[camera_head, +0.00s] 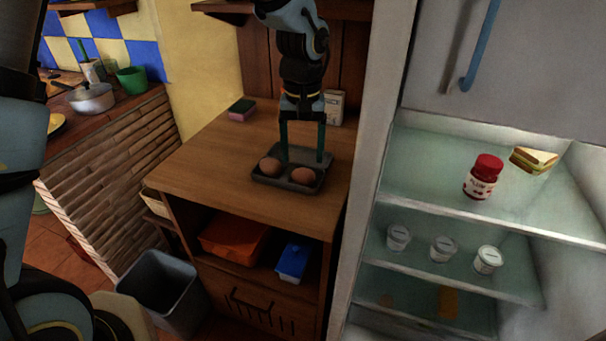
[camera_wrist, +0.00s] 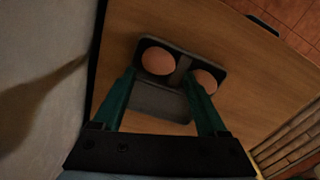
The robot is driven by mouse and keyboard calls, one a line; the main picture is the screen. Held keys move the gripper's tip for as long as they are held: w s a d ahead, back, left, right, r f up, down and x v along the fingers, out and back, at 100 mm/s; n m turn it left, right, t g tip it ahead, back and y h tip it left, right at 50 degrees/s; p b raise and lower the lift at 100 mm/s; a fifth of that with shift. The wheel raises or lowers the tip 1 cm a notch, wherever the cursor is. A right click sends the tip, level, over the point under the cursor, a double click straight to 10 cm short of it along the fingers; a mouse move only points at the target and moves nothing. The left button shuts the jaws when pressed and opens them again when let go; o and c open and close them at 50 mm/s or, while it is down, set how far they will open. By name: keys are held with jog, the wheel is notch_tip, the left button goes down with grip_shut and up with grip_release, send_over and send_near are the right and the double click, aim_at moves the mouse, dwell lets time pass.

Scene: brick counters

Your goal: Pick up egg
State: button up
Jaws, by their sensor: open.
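Two brown eggs sit in a small dark carton (camera_head: 285,186) on the wooden counter. In the head view the left egg (camera_head: 270,167) and the right egg (camera_head: 303,176) lie side by side at the front of the carton. In the wrist view one egg (camera_wrist: 158,61) shows at the left and the other (camera_wrist: 206,81) at the right, partly behind a finger. My gripper (camera_head: 302,160) points down over the carton with its green fingers apart and nothing between them. It also shows in the wrist view (camera_wrist: 164,82). Whether a fingertip touches the carton I cannot tell.
A sponge (camera_head: 242,110) and a small box (camera_head: 334,107) stand at the back of the counter. The open fridge, with a red-lidded jar (camera_head: 483,177) and sandwich (camera_head: 533,160), is at the right. A bin (camera_head: 164,286) stands below left. The counter's left part is clear.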

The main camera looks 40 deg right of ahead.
aim_at(302, 171)
notch_tip(302, 171, down, 5)
jog(key=shift+r+p, duration=0.15)
jog(key=shift+p, duration=0.9)
jog(key=shift+s+a+f, duration=0.1)
jog(key=shift+f, duration=0.3)
